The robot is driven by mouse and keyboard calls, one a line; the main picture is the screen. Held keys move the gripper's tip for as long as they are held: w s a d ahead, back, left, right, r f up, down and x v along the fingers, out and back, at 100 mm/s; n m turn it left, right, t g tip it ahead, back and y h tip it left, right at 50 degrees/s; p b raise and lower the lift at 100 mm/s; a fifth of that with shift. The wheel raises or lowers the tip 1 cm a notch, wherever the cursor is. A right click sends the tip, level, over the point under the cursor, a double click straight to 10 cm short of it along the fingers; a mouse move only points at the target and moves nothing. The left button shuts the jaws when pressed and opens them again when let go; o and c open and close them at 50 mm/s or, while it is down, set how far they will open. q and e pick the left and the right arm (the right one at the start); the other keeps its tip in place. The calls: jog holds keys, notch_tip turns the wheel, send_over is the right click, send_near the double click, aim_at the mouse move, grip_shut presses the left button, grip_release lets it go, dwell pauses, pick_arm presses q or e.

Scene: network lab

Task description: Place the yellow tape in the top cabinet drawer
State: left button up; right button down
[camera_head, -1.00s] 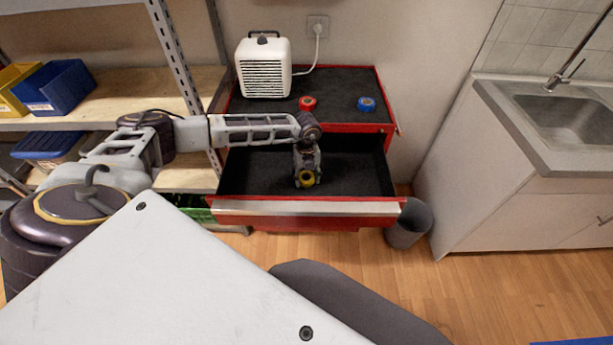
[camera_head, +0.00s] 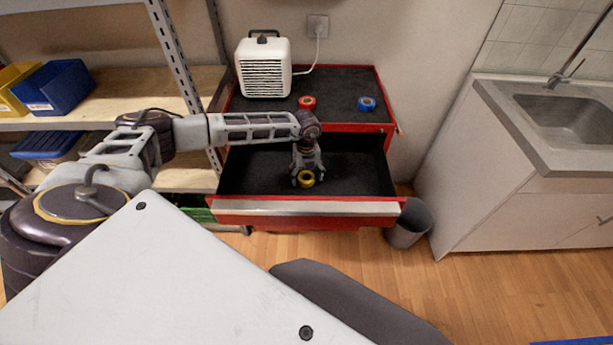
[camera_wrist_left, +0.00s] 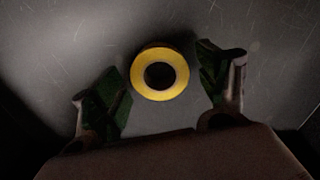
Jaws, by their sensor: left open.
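The yellow tape (camera_head: 306,179) lies in the open top drawer (camera_head: 350,170) of the red cabinet, on its dark floor. It also shows in the left wrist view (camera_wrist_left: 160,72), flat, with its hole facing the camera. My left gripper (camera_head: 306,176) reaches down into the drawer right at the tape. In the left wrist view my left gripper (camera_wrist_left: 165,88) is open, with one finger on each side of the tape and gaps between. My right gripper is not in view.
On the cabinet top stand a white heater (camera_head: 263,67), a red tape (camera_head: 307,102) and a blue tape (camera_head: 367,103). A grey bin (camera_head: 409,225) stands right of the drawer. A shelf with bins (camera_head: 55,87) is at left, a sink (camera_head: 565,115) at right.

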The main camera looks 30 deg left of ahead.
pick_arm(q)
notch_tip(320, 180, up, 12)
jog(key=shift+f+b, duration=0.25)
jog(key=shift+b, duration=0.05)
dwell(0.3)
